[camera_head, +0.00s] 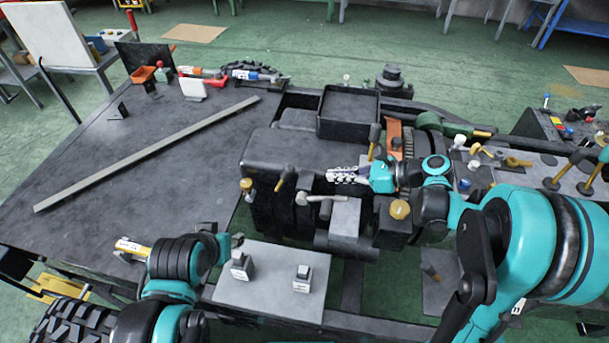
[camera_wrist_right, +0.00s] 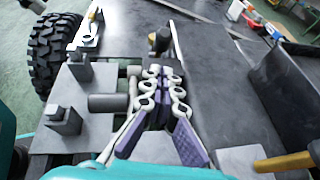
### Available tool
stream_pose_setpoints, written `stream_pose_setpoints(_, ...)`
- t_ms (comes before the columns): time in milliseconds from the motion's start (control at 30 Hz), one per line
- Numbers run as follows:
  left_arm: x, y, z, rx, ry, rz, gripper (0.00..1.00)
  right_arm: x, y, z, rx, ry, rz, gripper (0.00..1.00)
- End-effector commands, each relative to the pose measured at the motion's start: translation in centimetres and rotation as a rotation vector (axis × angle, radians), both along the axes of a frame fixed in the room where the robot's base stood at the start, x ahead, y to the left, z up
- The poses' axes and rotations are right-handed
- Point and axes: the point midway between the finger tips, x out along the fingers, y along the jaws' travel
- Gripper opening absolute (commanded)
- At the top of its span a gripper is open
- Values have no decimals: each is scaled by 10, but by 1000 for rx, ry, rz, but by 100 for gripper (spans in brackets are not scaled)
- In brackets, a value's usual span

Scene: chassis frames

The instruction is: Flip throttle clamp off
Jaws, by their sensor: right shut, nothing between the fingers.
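My right gripper (camera_head: 332,175) is over the dark engine block in the head view, fingers pointing left. In the right wrist view its jointed fingers (camera_wrist_right: 161,75) are shut together with nothing between them. A pale lever with a round end (camera_head: 302,198) lies beside them at a grey box; it shows left of the fingers in the wrist view (camera_wrist_right: 133,85). A black-knobbed lever with a gold stem (camera_head: 286,178) stands just past the fingertips, also in the wrist view (camera_wrist_right: 160,42). I cannot tell which part is the throttle clamp.
A grey plate (camera_head: 262,304) with two square-topped posts lies in front. An open black tray (camera_head: 348,112) stands behind the gripper. More gold-stemmed levers stand around it. A long grey bar (camera_head: 150,152) lies on the dark panel at left, which has wide bare room.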

Motion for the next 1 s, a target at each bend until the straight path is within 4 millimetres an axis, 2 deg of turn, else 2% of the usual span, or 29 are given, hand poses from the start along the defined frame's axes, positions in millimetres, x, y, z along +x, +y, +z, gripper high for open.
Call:
stream_pose_setpoints(333,0,0,0,0,0,0,40,1,0,0,6,4,-1,0)
stream_pose_setpoints(467,0,0,-4,0,0,0,40,3,7,-4,5,4,1,0)
stream_pose_setpoints(800,0,0,-24,0,0,0,40,21,59,-29,5,4,3,0)
stream_pose_setpoints(1000,0,0,-32,0,0,0,40,29,80,-38,5,3,1,0)
